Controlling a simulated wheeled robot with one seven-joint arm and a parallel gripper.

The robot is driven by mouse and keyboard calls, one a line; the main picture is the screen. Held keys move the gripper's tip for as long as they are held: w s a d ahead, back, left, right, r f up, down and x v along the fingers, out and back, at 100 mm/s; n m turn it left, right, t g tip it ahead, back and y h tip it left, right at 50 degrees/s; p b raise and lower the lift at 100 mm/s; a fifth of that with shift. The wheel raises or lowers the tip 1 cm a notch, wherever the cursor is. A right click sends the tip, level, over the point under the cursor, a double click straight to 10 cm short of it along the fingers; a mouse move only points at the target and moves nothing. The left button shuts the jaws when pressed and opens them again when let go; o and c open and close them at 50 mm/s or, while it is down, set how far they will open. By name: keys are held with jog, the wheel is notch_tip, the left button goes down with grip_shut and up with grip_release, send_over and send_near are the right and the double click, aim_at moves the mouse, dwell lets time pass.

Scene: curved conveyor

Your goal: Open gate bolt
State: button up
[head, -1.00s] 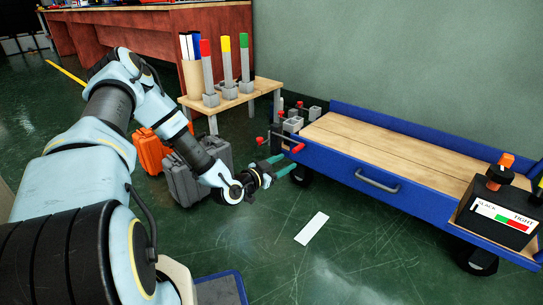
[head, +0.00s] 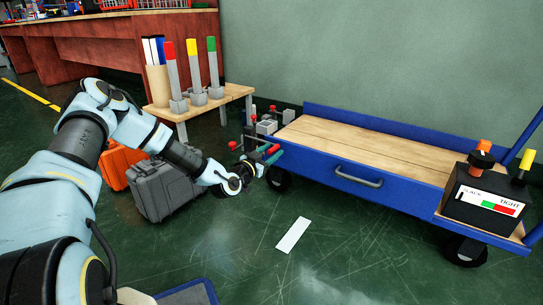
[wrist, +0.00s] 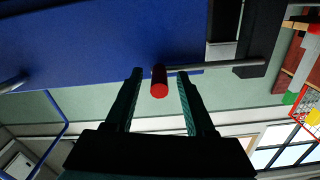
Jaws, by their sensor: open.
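The bolt shows in the wrist view as a red cylindrical knob (wrist: 159,85) on a thin grey rod (wrist: 220,67). The rod runs right to a dark bracket (wrist: 257,52) beside the blue cart. My gripper (head: 268,155) is at the left end of the blue cart (head: 320,168) in the head view. Its two green fingers are open, one on each side of the red knob in the wrist view. I cannot tell whether either finger touches it. In the head view, red knobs (head: 232,145) show around the gripper, which partly hides the bolt.
The cart has a wooden deck, a side handle (head: 358,176) and a black SLACK/TIGHT box (head: 482,195) at its right end. A small wooden table (head: 235,92) with coloured posts and a grey case (head: 163,190) stand left. Open floor with a white strip (head: 293,235) lies in front.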

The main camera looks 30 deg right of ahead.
jog(key=shift+d, duration=0.2)
grip_shut()
dwell(0.4)
dwell(0.8)
